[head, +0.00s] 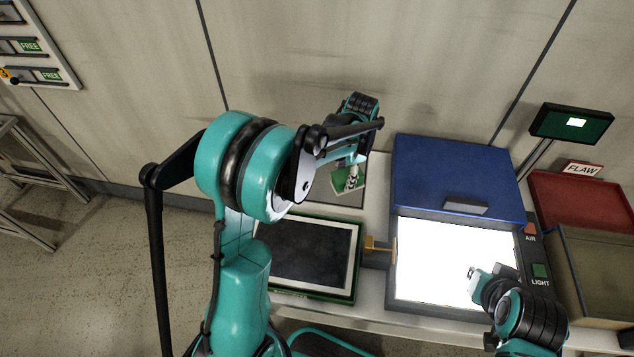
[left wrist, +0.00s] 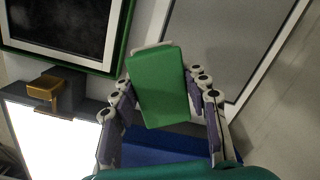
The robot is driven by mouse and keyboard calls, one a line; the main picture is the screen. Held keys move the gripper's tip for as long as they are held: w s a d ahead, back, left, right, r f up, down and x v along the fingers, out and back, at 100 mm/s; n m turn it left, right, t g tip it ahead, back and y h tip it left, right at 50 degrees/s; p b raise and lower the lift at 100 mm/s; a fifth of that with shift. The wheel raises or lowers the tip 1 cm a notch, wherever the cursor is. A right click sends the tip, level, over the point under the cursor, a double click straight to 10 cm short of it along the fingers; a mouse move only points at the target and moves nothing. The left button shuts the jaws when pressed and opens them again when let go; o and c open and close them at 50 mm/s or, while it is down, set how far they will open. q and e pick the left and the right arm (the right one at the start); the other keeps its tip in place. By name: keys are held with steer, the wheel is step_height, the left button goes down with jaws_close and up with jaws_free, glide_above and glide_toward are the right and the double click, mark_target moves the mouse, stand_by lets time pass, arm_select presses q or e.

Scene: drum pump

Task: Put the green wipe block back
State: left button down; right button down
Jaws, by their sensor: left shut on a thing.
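The green wipe block (left wrist: 160,85) is a green oblong block held between the fingers of my left gripper (left wrist: 163,88) in the left wrist view. In the head view, my left gripper (head: 351,178) is behind the green-framed dark panel, to the left of the blue box, and the block shows only in part, as green beside the fingers. Beneath it lies a grey flat surface with a pale edge (left wrist: 225,45). I cannot tell whether the block touches it. My right gripper (head: 476,277) is over the lit panel's right part, too small to judge its fingers.
The green-framed dark panel (head: 355,262) lies in front of the left gripper. The blue box (head: 450,178) stands behind the bright light panel (head: 440,255). A red tray (head: 575,200), a tan bin (head: 600,270) and a small screen (head: 572,124) are at the right.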

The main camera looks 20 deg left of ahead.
arm_select(q)
steer(key=w+m+t, duration=0.1)
steer(key=w+m, duration=0.4)
steer(key=m, duration=0.6)
steer(key=a+f+b, duration=0.1)
steer(key=a+f, duration=0.1)
steer(key=a, duration=0.2)
steer(key=a+f+b, duration=0.1)
steer(key=a+f, duration=0.1)
steer(key=a, duration=0.1)
steer(key=a+f+b, duration=0.1)
steer(key=a+f, duration=0.1)
steer(key=a, duration=0.2)
steer(key=shift+a+f, duration=0.35)
steer(key=shift+f, duration=0.05)
steer(key=shift+f+b, duration=0.8)
steer(key=shift+f, duration=1.1)
steer(key=shift+f, duration=0.15)
steer(key=c, duration=0.8)
jaws_free()
steer(key=shift+y, duration=0.3)
